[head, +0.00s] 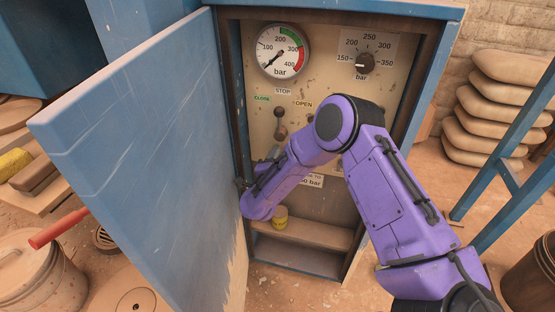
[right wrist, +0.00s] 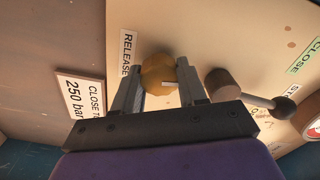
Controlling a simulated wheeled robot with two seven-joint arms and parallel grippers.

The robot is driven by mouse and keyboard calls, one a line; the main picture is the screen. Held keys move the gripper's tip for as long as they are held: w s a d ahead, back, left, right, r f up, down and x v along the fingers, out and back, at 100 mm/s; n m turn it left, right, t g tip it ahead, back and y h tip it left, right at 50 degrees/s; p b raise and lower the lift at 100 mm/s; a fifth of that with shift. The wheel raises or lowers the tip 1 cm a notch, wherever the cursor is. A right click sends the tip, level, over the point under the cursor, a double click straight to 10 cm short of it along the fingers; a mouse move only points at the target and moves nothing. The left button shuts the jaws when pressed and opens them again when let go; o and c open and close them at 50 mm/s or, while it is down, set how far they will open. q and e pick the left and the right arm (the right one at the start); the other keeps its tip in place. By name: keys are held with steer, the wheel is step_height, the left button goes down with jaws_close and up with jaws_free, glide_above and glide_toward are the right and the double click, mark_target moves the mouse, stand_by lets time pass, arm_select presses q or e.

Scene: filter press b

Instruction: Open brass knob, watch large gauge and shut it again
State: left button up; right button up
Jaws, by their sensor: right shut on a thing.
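The large gauge (head: 282,50) is at the top left of the panel in the head view. Its needle points to the lower left, at the bottom of the scale below 100 bar. My right gripper (right wrist: 162,80) is shut on the brass knob (right wrist: 157,72), with one finger on each side, beside the RELEASE label (right wrist: 127,55). In the head view my right gripper is low on the panel, and my purple arm hides the knob. My left gripper is not in view.
The blue door (head: 140,130) stands open on the left. A lever with a dark ball (right wrist: 285,108) is close beside my right gripper. A setting dial (head: 364,63) is at the panel's top right.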

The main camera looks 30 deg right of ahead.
steer(key=shift+d+r+m, duration=0.1)
steer(key=shift+d+m, duration=0.1)
steer(key=shift+m, duration=0.1)
steer(key=o, duration=1.1)
steer(key=shift+s, duration=0.1)
steer(key=shift+c, duration=0.2)
steer(key=shift+a, duration=0.15)
